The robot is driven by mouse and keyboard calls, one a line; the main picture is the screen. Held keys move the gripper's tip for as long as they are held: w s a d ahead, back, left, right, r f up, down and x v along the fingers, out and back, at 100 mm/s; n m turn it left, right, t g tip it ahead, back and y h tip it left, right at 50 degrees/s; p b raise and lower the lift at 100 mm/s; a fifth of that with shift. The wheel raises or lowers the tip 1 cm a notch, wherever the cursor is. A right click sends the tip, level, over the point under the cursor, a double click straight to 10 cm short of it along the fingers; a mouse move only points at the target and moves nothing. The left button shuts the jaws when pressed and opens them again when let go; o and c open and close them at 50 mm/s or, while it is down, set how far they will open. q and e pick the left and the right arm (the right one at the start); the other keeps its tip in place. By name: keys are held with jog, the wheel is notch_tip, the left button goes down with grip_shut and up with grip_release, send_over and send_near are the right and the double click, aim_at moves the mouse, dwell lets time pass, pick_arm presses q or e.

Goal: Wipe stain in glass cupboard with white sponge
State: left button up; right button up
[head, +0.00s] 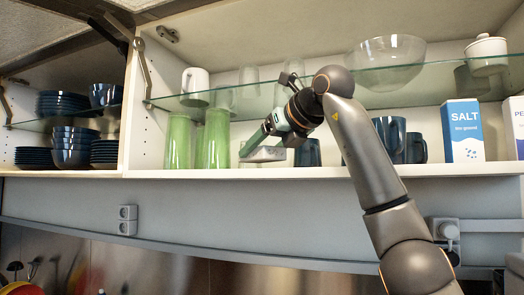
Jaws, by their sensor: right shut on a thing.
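My right gripper (252,143) reaches into the open cupboard (150,95), below its glass shelf (350,84). It is shut on the white sponge (265,154), a pale block low at the fingertips, just above or on the cupboard floor; I cannot tell which. My gripper and arm partly cover the sponge. I cannot make out the stain. My left gripper is not in view.
Tall green glasses (213,140) stand just left of my right gripper. Dark blue mugs (391,138) and a salt box (463,130) stand to its right. A glass bowl (386,62), a white mug (195,86) and a lidded white pot (486,55) sit on the glass shelf.

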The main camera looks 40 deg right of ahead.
jog(key=shift+f+b, duration=0.65)
jog(key=shift+f, duration=0.25)
